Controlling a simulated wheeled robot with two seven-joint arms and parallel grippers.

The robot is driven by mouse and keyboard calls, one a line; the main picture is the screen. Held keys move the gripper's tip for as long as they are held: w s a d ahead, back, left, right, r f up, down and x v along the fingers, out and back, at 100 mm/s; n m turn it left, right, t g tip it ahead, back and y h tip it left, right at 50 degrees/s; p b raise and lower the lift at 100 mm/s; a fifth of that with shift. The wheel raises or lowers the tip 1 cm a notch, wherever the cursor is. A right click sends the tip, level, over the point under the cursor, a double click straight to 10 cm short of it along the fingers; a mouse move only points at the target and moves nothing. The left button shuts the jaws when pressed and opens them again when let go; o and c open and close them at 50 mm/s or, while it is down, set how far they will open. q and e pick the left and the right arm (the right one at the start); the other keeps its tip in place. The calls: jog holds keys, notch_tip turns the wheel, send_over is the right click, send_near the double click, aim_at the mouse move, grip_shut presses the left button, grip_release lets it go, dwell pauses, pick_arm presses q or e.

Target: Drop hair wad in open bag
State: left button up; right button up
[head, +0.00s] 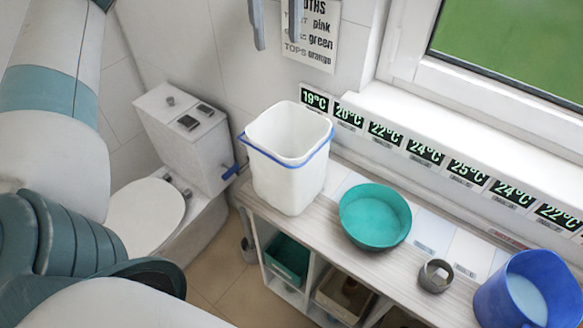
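Two grey fingers of my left gripper (277,43) hang in from the top edge of the head view, in front of the wall sign. They are apart, with nothing visible between them; the rest of this gripper is cut off. I cannot make out a hair wad. No plainly recognisable bag shows. A white, open-topped square container (289,172) with a blue band stands at the left end of the shelf, below the fingers in the picture. Its visible inside looks empty, and I cannot tell whether it has a liner. My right gripper is not in view.
A teal bowl (375,216), a small grey cup (435,276) and a blue bucket (531,289) stand along the wooden shelf (330,240). Cubbies below hold a green bin (287,258). A white toilet (148,213) stands left. Temperature labels line the window ledge.

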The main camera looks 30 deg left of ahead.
pick_arm(q)
jog(key=shift+r, duration=0.85)
dwell(0.5)
